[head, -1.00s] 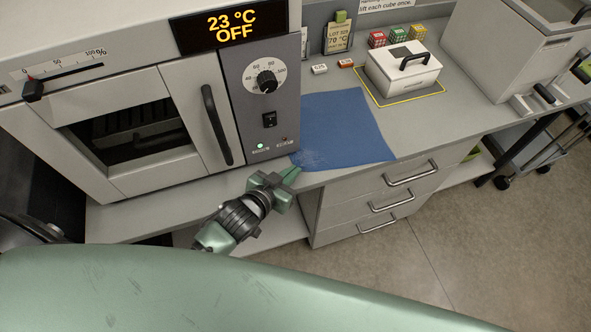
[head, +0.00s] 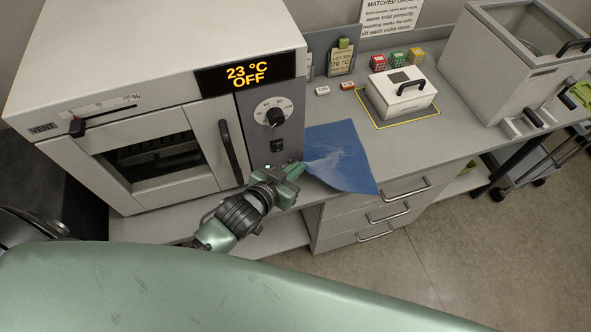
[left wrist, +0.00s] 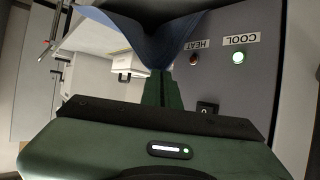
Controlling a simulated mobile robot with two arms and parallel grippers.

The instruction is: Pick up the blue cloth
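My left gripper (head: 297,171) is at the cloth's left edge, beside the lower part of the control panel. In the left wrist view its fingers (left wrist: 161,88) are together, with the gathered cloth (left wrist: 158,40) coming down to a point at their tips. The gripper is shut on the cloth, which is creased and partly raised near it. My right gripper is not in view.
The oven (head: 150,150) stands close at the left, reading 23 °C OFF. A white lidded box (head: 400,95) sits inside a yellow outline right of the cloth. Small colored cubes (head: 396,59) stand behind it. A large open-topped container (head: 515,60) is at the right.

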